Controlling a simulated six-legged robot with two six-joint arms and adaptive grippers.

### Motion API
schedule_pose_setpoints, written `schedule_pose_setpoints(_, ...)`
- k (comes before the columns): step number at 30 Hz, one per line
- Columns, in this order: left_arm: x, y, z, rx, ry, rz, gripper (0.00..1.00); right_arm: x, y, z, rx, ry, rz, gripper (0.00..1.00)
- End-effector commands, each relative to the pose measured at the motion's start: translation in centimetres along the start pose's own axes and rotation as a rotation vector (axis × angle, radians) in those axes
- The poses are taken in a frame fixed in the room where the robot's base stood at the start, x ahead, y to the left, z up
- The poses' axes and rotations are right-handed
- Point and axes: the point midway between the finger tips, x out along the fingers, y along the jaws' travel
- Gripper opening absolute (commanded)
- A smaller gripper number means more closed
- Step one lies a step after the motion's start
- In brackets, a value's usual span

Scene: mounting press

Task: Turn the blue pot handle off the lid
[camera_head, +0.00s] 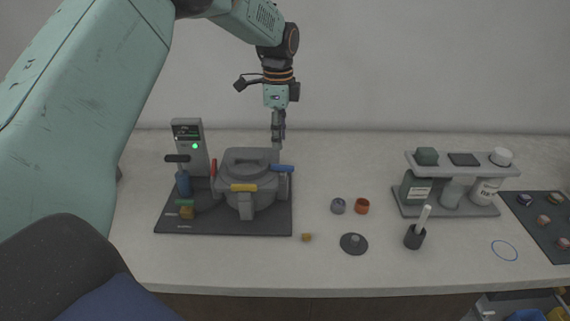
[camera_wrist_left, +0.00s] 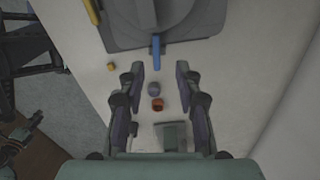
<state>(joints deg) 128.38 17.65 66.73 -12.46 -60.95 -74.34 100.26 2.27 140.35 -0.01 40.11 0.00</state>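The press pot (camera_head: 247,170) stands closed on a dark base plate (camera_head: 225,219), with a grey lid (camera_head: 248,156) on top. A blue handle (camera_head: 282,168) sticks out to the right of the lid; a yellow one (camera_head: 243,187) is at the front and a red one (camera_head: 213,168) at the left. My left gripper (camera_head: 278,143) points down above and behind the blue handle. In the left wrist view its fingers (camera_wrist_left: 160,70) are open and empty, with the blue handle (camera_wrist_left: 156,50) just ahead between the tip lines, apart from them. My right gripper cannot be made out with certainty.
A control box (camera_head: 190,145) with a green light stands left of the pot. To the right lie a grey ring (camera_head: 338,206), an orange ring (camera_head: 362,206), a dark disc (camera_head: 354,243) and a cup with a stick (camera_head: 415,237). A bottle rack (camera_head: 456,186) stands further right.

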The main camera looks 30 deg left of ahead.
Motion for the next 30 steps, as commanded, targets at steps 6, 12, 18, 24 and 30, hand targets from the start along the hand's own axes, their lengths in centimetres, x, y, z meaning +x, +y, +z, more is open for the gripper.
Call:
schedule_pose_setpoints(6, 1.6, 0.5, 0.1, 0.001, 0.000, 0.002, 0.34, 0.1, 0.0, 0.0, 0.000, 0.000, 0.000, 0.34)
schedule_pose_setpoints(12, 4.8, 0.7, 0.2, 0.000, -0.001, 0.003, 0.34, 0.1, 0.0, 0.0, 0.000, -0.001, 0.000, 0.34)
schedule_pose_setpoints(18, 7.1, 0.6, 0.1, 0.000, 0.000, 0.000, 0.34, 0.2, 0.0, 0.0, 0.000, -0.001, 0.000, 0.34)
schedule_pose_setpoints(24, 7.8, 0.5, -0.1, 0.000, 0.001, -0.001, 0.34, 0.2, 0.0, 0.0, 0.000, -0.001, 0.000, 0.34)
schedule_pose_setpoints(30, 7.8, 0.3, -0.1, 0.000, 0.000, -0.001, 0.33, 0.2, 0.0, 0.0, 0.000, -0.001, 0.000, 0.34)
